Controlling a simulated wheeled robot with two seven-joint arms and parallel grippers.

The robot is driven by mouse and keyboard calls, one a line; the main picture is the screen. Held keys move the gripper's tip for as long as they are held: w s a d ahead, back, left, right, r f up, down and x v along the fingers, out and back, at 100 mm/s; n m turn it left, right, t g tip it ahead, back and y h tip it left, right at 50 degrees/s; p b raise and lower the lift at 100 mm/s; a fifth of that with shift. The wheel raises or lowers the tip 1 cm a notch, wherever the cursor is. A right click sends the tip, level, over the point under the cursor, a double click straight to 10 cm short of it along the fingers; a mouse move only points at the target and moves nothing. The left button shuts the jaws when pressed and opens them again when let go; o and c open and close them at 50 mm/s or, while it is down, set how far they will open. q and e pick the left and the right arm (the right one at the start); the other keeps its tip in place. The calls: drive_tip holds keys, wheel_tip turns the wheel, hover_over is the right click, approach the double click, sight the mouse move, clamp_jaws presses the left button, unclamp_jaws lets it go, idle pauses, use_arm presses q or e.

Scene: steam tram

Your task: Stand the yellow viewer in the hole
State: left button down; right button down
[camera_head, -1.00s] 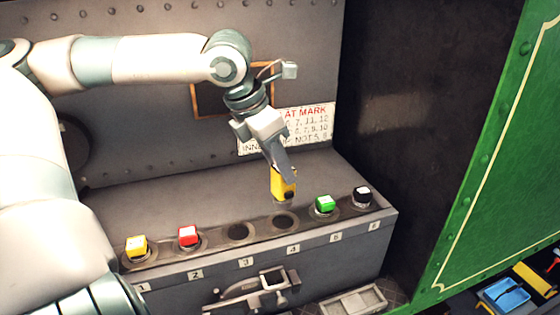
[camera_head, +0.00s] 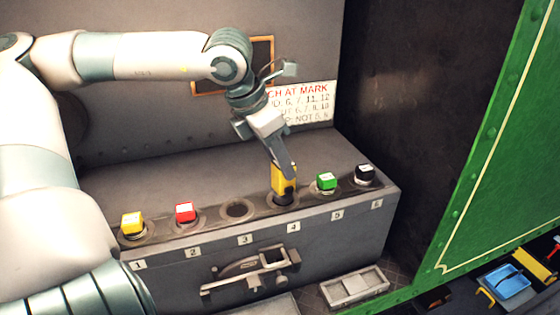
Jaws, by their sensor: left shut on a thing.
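The yellow viewer (camera_head: 283,179) is upright in my left gripper (camera_head: 284,168), which is shut on it from above. Its lower end is at the hole marked 4 (camera_head: 283,200) on the grey bench; I cannot tell how deep it sits. The hole marked 3 (camera_head: 237,210) is empty. A yellow piece (camera_head: 133,223) stands at 1, a red one (camera_head: 185,212) at 2, a green one (camera_head: 326,182) at 5 and a black one (camera_head: 364,174) at 6. My right gripper is not in view.
A sign (camera_head: 305,103) hangs on the wall behind the bench. A latch (camera_head: 248,272) sticks out of the bench front. A grey tray (camera_head: 354,287) lies on the floor.

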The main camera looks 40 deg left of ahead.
use_arm(q)
drive_tip(key=shift+f, duration=0.2)
idle(0.3)
drive_tip(key=c, duration=0.6)
unclamp_jaws()
drive_tip(key=shift+o, duration=0.2)
drive_tip(key=shift+r, duration=1.35)
drive_tip(key=shift+r+p, duration=1.05)
drive_tip(key=shift+r, duration=1.35)
